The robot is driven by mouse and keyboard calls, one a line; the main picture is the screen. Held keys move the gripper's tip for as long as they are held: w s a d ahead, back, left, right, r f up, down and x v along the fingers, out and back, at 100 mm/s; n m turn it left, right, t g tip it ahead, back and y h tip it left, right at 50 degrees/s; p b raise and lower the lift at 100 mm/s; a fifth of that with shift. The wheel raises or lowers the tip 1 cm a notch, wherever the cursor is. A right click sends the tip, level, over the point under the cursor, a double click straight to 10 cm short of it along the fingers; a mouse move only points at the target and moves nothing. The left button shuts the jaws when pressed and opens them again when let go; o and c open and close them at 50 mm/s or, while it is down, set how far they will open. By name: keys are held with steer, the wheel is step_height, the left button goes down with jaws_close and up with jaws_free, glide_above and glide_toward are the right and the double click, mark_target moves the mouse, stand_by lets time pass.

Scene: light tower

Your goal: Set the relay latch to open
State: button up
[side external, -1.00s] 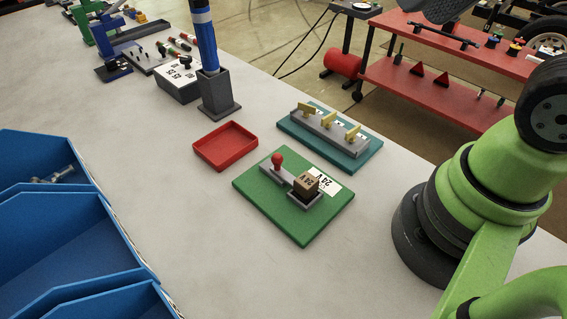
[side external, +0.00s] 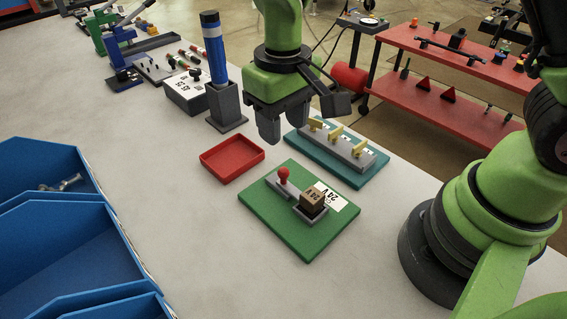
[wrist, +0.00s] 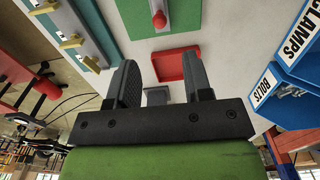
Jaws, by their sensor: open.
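A green board (side external: 262,205) lies on the bench. On it a red ball knob (side external: 283,174) stands on a grey slotted base, beside a brown block (side external: 312,198) marked 24 V in a dark grey socket. The board (wrist: 185,22) and the red knob (wrist: 158,19) also show at the top of the wrist view; the block is not visible there. My gripper (side external: 274,130) hangs above the bench behind the board, pointing down. In the wrist view my gripper (wrist: 161,72) has its fingers apart with nothing held. Nothing touches the knob.
A red tray (side external: 229,168) sits left of the board. A teal board (side external: 372,174) with several yellow levers lies behind it. A grey stand (side external: 228,106) holds a blue and black post. Blue bins (side external: 60,235) fill the left front. Bare bench lies between bins and board.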

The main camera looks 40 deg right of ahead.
mark_target(283, 169)
step_height(283, 169, down, 10)
steer(key=shift+r, duration=0.25)
